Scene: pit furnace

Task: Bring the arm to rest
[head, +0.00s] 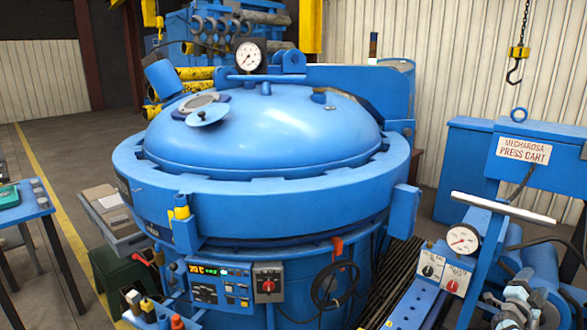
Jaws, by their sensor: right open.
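Neither gripper stands out clearly in the head view. Small grey parts in the bottom right corner may belong to my right gripper (514,300), beside the press cart. I cannot make out its fingers well or see anything held in it. My left gripper and left arm do not show. The large blue pit furnace (265,205) fills the middle, with its domed lid (280,125) down on the round body.
The blue press cart (478,160), with a T-handle (503,207) and a gauge (463,239), stands close at the right. A blue table (22,205) is at the left edge. A hook (514,72) hangs at the upper right. Open floor lies at the back left.

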